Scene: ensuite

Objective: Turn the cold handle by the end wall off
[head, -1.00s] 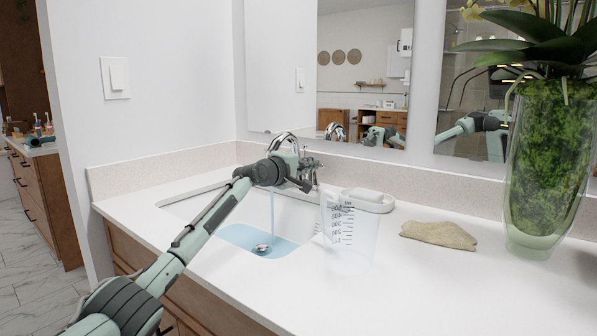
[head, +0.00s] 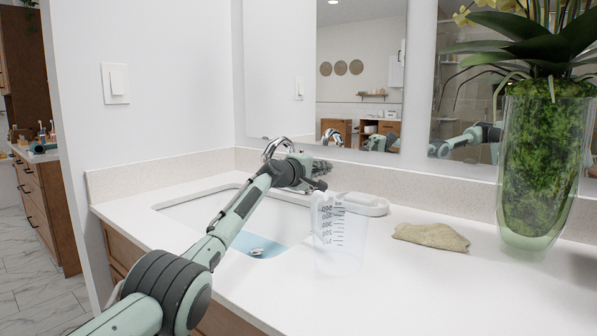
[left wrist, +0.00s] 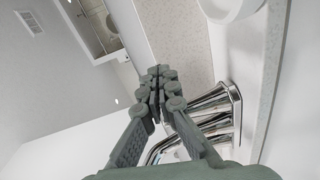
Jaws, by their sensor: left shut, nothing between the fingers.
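The chrome faucet (head: 277,147) stands behind the sink near the end wall. My left arm covers most of it, and I cannot make out the cold handle in the head view. In the left wrist view, chrome faucet parts (left wrist: 218,108) lie just right of my left gripper (left wrist: 158,82). Its fingers are shut with nothing between them; contact with the chrome is unclear. Shallow blue water (head: 262,247) lies in the sink basin (head: 195,210) around the drain. The arm hides where a stream would fall, so I cannot tell whether water runs. My right gripper is not visible.
A clear measuring cup (head: 340,238) stands on the counter at the sink's right edge, with a white soap dish (head: 368,204) behind it. A tan cloth (head: 431,236) and a tall plant vase (head: 543,175) are farther right. The front right counter is clear.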

